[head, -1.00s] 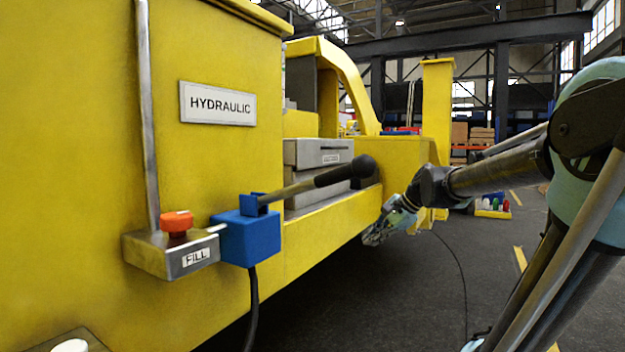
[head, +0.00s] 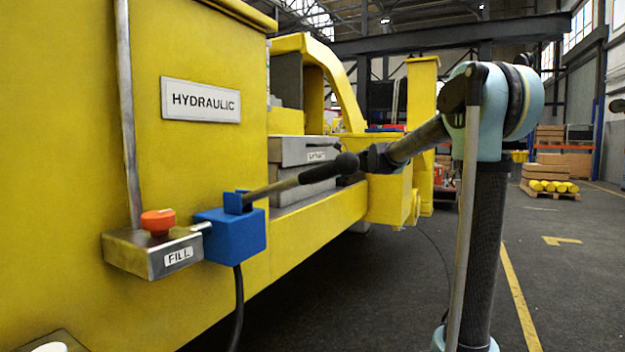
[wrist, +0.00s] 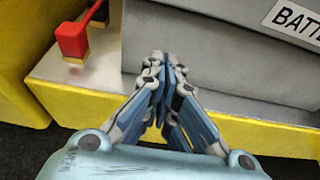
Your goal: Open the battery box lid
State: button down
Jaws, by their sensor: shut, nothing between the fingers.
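The grey battery box (head: 285,185) stands on a yellow ledge of the machine, beyond the hydraulic panel. Its upper part, the lid (head: 290,150), carries a small white label and looks shut. In the wrist view, a grey face of the box (wrist: 210,50) fills the upper right, with a white label (wrist: 296,20) reading "BATTE", cut off by the edge. My gripper (wrist: 163,62) is shut and empty, its fingertips together in front of this face; I cannot tell whether they touch it. In the head view, the fingers are hidden behind the black lever knob.
A lever with a black knob (head: 346,163) rises from a blue block (head: 232,235) in front of the box. A red part (wrist: 72,38) stands on the ledge in the wrist view. A FILL box with an orange knob (head: 158,221) is at left.

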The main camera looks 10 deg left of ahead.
aim_at(290, 174)
jog(key=x, duration=0.7)
jog(key=shift+w+a+f, duration=0.1)
jog(key=shift+a, duration=0.2)
jog(key=shift+w+a+r, duration=0.15)
jog(key=shift+a+r, duration=0.1)
jog(key=shift+a, duration=0.05)
jog(key=shift+d+r, duration=0.1)
jog(key=shift+r, duration=1.55)
jog(key=shift+r, duration=0.1)
